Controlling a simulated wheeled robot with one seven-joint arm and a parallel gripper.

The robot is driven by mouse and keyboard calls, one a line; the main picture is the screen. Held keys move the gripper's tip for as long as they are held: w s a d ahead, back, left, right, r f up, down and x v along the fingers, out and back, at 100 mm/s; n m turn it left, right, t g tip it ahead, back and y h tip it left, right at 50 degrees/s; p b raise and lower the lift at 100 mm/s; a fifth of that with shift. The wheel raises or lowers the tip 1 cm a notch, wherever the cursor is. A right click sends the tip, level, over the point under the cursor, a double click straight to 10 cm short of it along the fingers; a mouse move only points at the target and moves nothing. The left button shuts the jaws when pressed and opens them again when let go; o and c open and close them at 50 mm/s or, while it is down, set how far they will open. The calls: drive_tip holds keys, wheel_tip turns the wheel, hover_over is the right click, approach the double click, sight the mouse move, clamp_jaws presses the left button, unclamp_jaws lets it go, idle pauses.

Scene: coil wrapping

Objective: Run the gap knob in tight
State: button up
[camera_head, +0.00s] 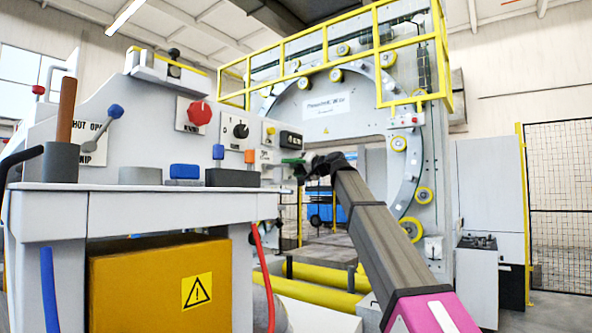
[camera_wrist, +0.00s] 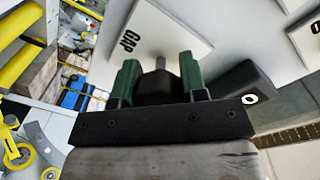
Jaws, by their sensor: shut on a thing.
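The gap knob (camera_wrist: 153,88) is a dark knob on a grey shaft, standing out from a white plate marked GAP (camera_wrist: 185,36) in the wrist view. My gripper (camera_wrist: 159,75) has green fingers, one on each side of the knob, and is shut on it. The shaft shows between the fingertips, with a space between them and the plate. In the head view my gripper (camera_head: 297,166) is at the right end of the grey control panel (camera_head: 140,112). The knob cannot be made out there.
A dark block (camera_wrist: 243,84) sits close to the right finger in the wrist view. The panel also carries a red knob (camera_head: 199,113) and a black knob (camera_head: 240,131). A yellow-railed ring machine (camera_head: 320,105) stands behind. Yellow rollers (camera_head: 315,290) lie low beyond my arm.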

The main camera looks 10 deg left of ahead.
idle(0.4)
drive_tip(key=o, duration=0.9)
drive_tip(key=v, duration=1.1)
